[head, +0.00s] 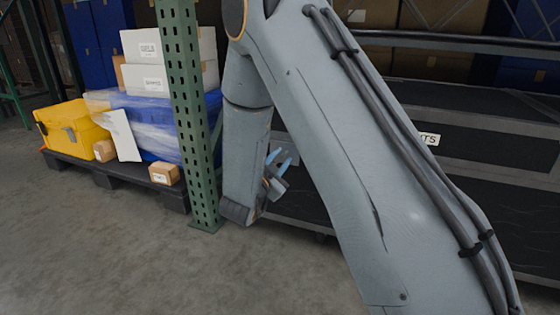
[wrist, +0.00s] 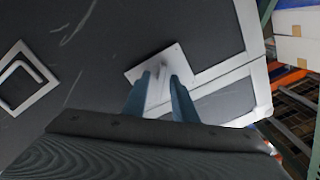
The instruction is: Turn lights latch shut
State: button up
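The lights case is a large black case with grey metal edging (head: 470,150), behind my arm in the head view. Its white label (head: 429,139) shows only the letters "TS". In the wrist view its dark face fills much of the picture, with a square metal latch plate (wrist: 172,57) near the middle. My gripper (wrist: 161,78) has two blue fingers apart, their tips over the lower part of that plate. I cannot tell if they touch it. The latch's turning part is too unclear to read. The gripper also shows in the head view (head: 279,158), beside the case front.
A metal-framed square fitting (wrist: 28,78) is on the case face at left. A green perforated rack post (head: 190,110) stands close left of my arm. Beyond it, a dark pallet (head: 110,175) holds a yellow bin (head: 70,128) and boxes. The floor at front left is clear.

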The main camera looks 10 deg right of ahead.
grip_shut()
jog(key=m+p, duration=0.3)
jog(key=m, duration=0.2)
jog(key=shift+r+m+p, duration=0.1)
jog(key=shift+m+p, duration=0.2)
jog(key=shift+p, duration=0.05)
jog(key=m+p, duration=0.2)
jog(key=m, duration=0.2)
jog(key=shift+m, duration=0.3)
dwell(0.4)
grip_release()
jog(key=shift+a, duration=0.1)
